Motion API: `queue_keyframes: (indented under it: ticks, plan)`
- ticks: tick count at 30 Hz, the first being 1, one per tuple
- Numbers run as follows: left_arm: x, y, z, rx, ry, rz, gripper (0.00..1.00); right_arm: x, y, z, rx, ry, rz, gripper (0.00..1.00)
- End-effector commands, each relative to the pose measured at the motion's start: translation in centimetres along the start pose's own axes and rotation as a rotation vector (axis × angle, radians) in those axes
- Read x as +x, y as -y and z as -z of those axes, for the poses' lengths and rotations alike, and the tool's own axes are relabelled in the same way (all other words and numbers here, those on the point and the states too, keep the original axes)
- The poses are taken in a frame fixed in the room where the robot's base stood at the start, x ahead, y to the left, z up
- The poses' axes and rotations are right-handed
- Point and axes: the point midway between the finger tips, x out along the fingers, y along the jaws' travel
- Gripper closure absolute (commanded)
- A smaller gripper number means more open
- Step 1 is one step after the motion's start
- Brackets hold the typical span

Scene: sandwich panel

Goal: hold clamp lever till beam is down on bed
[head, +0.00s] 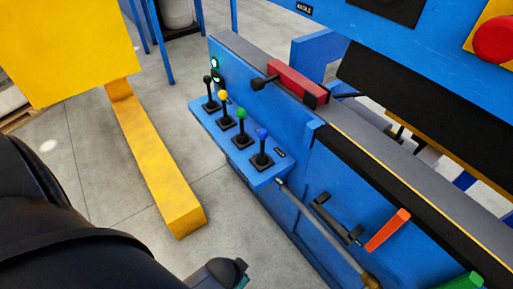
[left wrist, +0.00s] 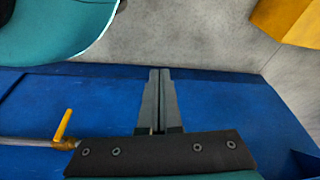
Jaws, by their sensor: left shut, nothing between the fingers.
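A row of levers stands on a blue shelf (head: 235,145) in the head view: a black-knobbed lever (head: 208,80), a yellow one (head: 222,95), a green one (head: 241,114) and a blue one (head: 262,134). I cannot tell which is the clamp lever. The blue upper part, likely the beam (head: 400,35), is above the dark-topped bed (head: 400,190), with a gap between them. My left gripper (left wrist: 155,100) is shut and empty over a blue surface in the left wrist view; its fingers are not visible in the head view. My right gripper is not in view.
A yellow post (head: 155,165) lies along the floor at left. A red block (head: 298,82) with a black-knobbed handle sits on the bed's top edge. An orange handle (head: 388,230) and a pipe (head: 320,225) are on the bed's front. Grey floor (head: 225,220) is clear before the shelf.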

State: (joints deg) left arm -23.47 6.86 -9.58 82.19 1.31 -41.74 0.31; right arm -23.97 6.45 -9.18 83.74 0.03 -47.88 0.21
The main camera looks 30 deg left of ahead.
Motion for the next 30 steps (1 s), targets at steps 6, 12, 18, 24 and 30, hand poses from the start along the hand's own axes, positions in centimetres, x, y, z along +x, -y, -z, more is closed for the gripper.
queue_keyframes:
  ticks: [6,12,18,24,30]
  plan:
    - [1.3,0.7,5.6,-0.045,-0.326,-0.030,1.00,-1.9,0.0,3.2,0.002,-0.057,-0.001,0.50]
    - [-0.3,2.4,11.1,-0.112,-0.688,-0.045,1.00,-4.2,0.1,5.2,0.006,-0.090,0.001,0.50]
    - [-4.0,5.2,14.7,-0.186,-1.050,-0.031,1.00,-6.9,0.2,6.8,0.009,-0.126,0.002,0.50]
    - [-9.0,8.6,15.8,-0.250,-1.394,0.010,1.00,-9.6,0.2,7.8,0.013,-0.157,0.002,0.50]
    - [-12.9,11.1,15.1,-0.287,-1.635,0.058,1.00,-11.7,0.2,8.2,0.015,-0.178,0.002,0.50]
